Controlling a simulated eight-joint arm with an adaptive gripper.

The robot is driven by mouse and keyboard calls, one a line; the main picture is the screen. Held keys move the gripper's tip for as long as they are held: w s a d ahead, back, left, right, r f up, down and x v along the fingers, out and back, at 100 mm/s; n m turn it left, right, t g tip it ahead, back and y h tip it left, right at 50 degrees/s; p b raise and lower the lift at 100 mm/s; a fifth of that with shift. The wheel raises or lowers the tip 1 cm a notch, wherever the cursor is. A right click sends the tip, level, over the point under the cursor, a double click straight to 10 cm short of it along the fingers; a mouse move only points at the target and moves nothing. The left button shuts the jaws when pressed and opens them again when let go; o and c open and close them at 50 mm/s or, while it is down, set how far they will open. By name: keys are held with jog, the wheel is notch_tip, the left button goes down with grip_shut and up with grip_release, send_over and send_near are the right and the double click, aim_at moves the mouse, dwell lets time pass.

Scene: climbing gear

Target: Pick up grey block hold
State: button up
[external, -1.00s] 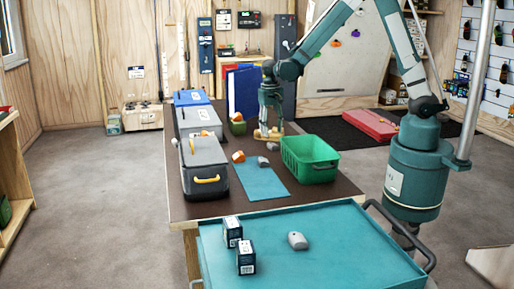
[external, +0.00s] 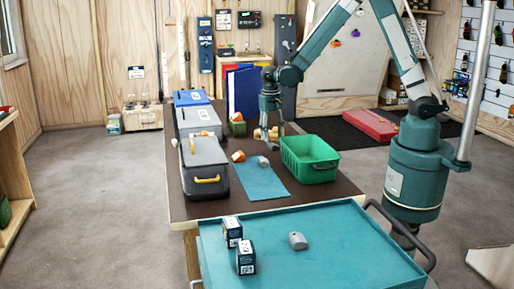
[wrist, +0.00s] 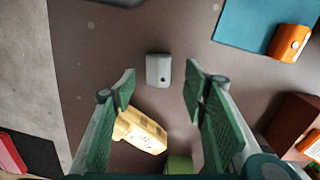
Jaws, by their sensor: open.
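In the wrist view, a grey block hold (wrist: 158,70) with a dark hole lies on the dark tabletop, slightly ahead of my fingertips and in the gap between them. My gripper (wrist: 158,82) is open and empty, with its green-padded fingers spread wide. In the external view, my gripper (external: 267,146) hangs low over the table, behind the blue mat. A grey piece (external: 264,161) shows at the mat's far edge; I cannot tell if it is the same hold.
A yellowish hold (wrist: 142,130) lies near my left finger. An orange hold (wrist: 289,43) lies at the edge of the blue mat (wrist: 245,22). The green bin (external: 310,170) stands close on the right. Grey toolboxes (external: 203,168) stand on the left. Another grey piece (external: 298,240) lies on the teal cart.

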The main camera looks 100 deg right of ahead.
aim_at(273, 144)
jog(key=shift+f, duration=0.15)
jog(key=shift+s+d+f+b, duration=0.15)
jog(key=shift+f+b, duration=0.1)
jog(key=shift+f, duration=1)
jog(key=shift+s+a+f+b, duration=0.1)
jog(key=shift+s+f+b, duration=0.1)
jog(key=shift+f, duration=1)
jog(key=c, duration=1)
